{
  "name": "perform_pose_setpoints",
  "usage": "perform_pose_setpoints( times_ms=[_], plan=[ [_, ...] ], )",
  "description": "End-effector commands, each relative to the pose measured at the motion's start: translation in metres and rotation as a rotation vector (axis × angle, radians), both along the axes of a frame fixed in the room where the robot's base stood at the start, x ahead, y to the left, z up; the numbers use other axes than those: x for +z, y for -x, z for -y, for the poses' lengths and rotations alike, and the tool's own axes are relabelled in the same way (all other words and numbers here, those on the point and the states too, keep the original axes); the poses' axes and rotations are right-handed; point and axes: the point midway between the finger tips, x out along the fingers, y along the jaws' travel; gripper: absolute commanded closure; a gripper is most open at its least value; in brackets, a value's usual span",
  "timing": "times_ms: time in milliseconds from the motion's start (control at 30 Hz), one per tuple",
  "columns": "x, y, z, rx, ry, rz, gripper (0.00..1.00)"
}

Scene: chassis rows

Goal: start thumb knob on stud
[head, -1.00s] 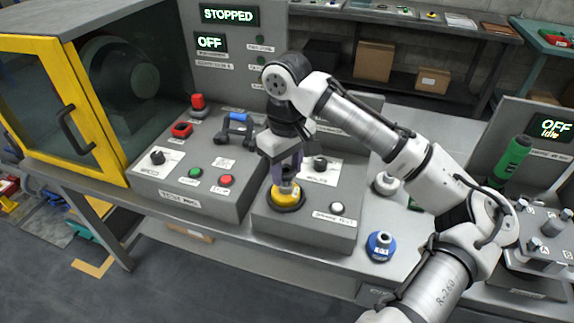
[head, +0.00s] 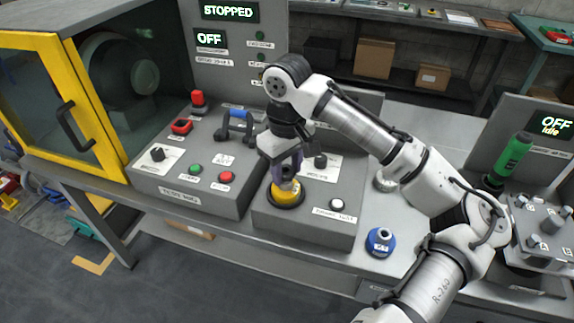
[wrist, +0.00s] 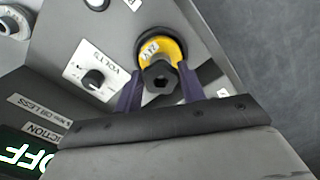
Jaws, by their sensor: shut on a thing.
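My gripper (head: 287,183) is at the front panel box, shut on a dark grey knob-like top (wrist: 160,77) with a hole in its middle. This top sits over a yellow round part (head: 285,196) with a small label, which also shows in the wrist view (wrist: 172,47). I cannot tell whether the grey top and the yellow part are one piece. The yellow part rests in a black ring on the grey box (head: 318,222). In the wrist view the purple fingers stand on both sides of the grey top. I cannot make out a bare stud.
A blue round part (head: 380,242) with a grey top stands on the bench, right of the box. A grey round part (head: 385,181) stands behind it. Left is a control box with buttons and a blue handle (head: 236,124). A fixture with several grey knobs (head: 545,225) is far right.

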Motion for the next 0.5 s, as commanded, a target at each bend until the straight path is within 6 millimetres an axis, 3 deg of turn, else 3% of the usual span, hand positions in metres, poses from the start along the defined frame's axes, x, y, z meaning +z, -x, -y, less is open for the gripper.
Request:
perform_pose_setpoints(
  times_ms=[233,500],
  plan=[
    [0.0009,0.0003,-0.0002,-0.029,0.000,-0.001,0.77],
    [0.0020,0.0011,-0.0014,-0.248,-0.001,-0.004,0.77]
  ],
)
